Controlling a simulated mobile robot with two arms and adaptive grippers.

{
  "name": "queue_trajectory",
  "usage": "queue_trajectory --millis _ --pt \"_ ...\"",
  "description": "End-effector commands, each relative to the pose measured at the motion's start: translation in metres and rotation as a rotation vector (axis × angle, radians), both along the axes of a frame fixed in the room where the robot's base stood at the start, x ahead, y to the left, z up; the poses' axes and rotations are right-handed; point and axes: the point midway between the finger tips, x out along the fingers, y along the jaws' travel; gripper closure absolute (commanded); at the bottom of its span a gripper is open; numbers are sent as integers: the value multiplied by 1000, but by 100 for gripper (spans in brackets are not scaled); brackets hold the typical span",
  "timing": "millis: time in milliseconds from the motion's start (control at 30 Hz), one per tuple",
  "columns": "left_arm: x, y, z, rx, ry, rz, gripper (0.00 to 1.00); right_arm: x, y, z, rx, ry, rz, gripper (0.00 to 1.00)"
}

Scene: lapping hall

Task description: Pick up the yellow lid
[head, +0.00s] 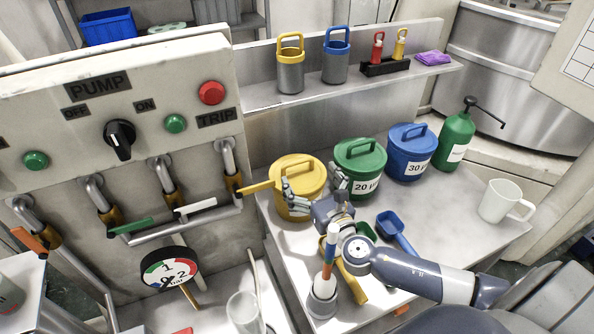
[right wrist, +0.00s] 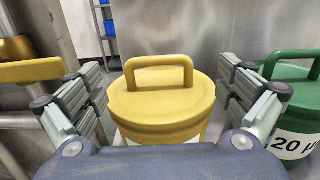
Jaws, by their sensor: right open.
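The yellow lid (head: 299,172) sits on a yellow canister (head: 292,212) at the left end of the row on the bench. In the right wrist view the lid (right wrist: 160,104) is centred ahead, with its arched handle (right wrist: 158,62) upright. My right gripper (head: 311,187) is at the canister's near side with its fingers spread. In the right wrist view its fingers (right wrist: 162,82) stand left and right of the lid, with nothing between them gripped. The canister's lower part is partly hidden by the gripper. My left gripper is not in view.
A green canister (head: 359,175) stands close right of the yellow one, then a blue canister (head: 411,150) and a green pump bottle (head: 455,140). A yellow valve lever (head: 258,187) reaches close to the lid's left.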

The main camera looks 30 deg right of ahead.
Motion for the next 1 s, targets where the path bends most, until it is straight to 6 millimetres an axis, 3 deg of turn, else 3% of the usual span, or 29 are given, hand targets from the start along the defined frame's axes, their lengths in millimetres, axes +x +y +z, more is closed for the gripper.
queue_trajectory --millis 200,567,867,900,1000 --pt "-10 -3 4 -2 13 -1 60 15 -1 2 2 -1 -1 4" --pt "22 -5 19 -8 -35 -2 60 58 -2 2 3 -1 -1 4" --pt "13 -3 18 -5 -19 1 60 63 -2 1 2 0 0 4" --pt "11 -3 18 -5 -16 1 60 63 -3 1 2 0 0 6" --pt "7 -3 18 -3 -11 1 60 63 -3 1 2 0 0 29"
